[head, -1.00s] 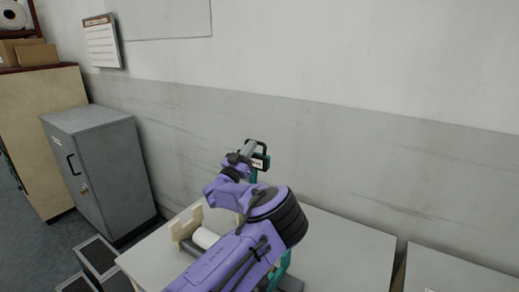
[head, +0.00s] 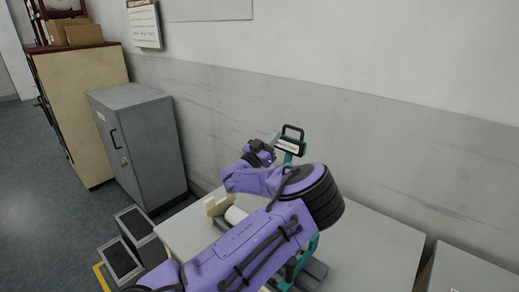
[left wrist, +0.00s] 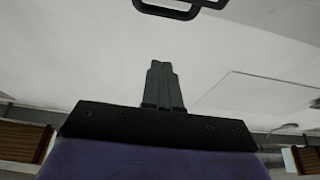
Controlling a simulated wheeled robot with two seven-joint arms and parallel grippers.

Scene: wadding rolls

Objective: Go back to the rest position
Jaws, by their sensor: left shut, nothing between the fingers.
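My left arm reaches in from the bottom of the head view, purple with black joints, over a light table (head: 378,254). My left gripper (head: 274,137) is raised above the table beside a teal stand with a black handle (head: 293,133). In the left wrist view its two fingers (left wrist: 160,66) are together with nothing between them. A white roll (head: 235,214) lies on a cream holder (head: 216,206) on the table, partly hidden behind my arm. My right gripper is not in view.
A grey cabinet (head: 140,143) stands left of the table, with a beige cupboard (head: 80,105) behind it. Dark-topped boxes (head: 134,225) are on the floor by the table's left edge. A grey wall (head: 400,140) runs behind. Another light surface (head: 470,270) is at lower right.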

